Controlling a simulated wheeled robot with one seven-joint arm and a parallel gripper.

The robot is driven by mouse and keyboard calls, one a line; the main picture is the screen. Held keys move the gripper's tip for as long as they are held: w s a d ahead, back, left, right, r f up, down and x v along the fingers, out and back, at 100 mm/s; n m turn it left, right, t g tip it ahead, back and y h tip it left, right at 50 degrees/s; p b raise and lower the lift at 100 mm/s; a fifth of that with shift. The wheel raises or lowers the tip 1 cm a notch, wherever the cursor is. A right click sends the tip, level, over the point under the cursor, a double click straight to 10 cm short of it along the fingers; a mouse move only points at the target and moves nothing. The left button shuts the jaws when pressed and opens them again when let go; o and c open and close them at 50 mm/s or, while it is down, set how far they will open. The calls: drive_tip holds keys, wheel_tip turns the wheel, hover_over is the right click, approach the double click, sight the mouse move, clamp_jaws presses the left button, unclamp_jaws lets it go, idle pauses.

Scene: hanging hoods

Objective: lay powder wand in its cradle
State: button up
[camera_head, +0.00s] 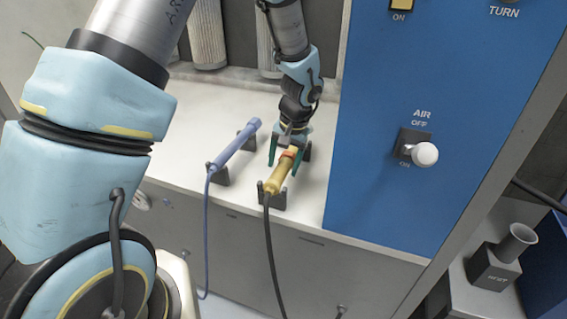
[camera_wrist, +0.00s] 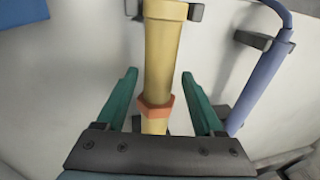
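A yellow wand (camera_head: 280,174) with an orange-red collar and a dark hose lies along a dark two-post cradle (camera_head: 280,201); it appears to rest in the posts. In the wrist view the yellow wand (camera_wrist: 163,60) runs between my fingers, with a gap on each side. My gripper (camera_head: 287,157) is over the wand's back part, its green fingers open, one on each side; it also shows in the wrist view (camera_wrist: 159,76). A blue wand (camera_head: 236,146) rests in a similar cradle (camera_head: 217,177) to the left. No label shows which is the powder wand. My gripper hides the yellow wand's back end.
A blue panel (camera_head: 380,180) with an AIR knob (camera_head: 424,154) stands close on the right. White cylindrical filters (camera_head: 207,35) stand behind. The white bench top (camera_head: 185,165) is clear left of the blue wand. A grey holder (camera_head: 494,268) with a funnel-like cup is at lower right.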

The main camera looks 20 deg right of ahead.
drive_tip(key=shift+o, duration=0.8)
wheel_tip(320, 180, up, 11)
drive_tip(key=s+d+b, duration=0.1)
drive_tip(key=b, duration=0.1)
drive_tip(key=shift+s+d+f, duration=0.15)
drive_tip(key=shift+s+f, duration=0.05)
drive_tip(key=shift+s, duration=0.2)
drive_tip(key=s+a+n+h, duration=0.1)
drive_tip(key=a+n, duration=0.6)
drive_tip(key=a, duration=2.4)
drive_tip(key=shift+s+a+f+h, duration=0.2)
drive_tip(key=shift+s+a+h, duration=0.1)
drive_tip(key=shift+s, duration=0.35)
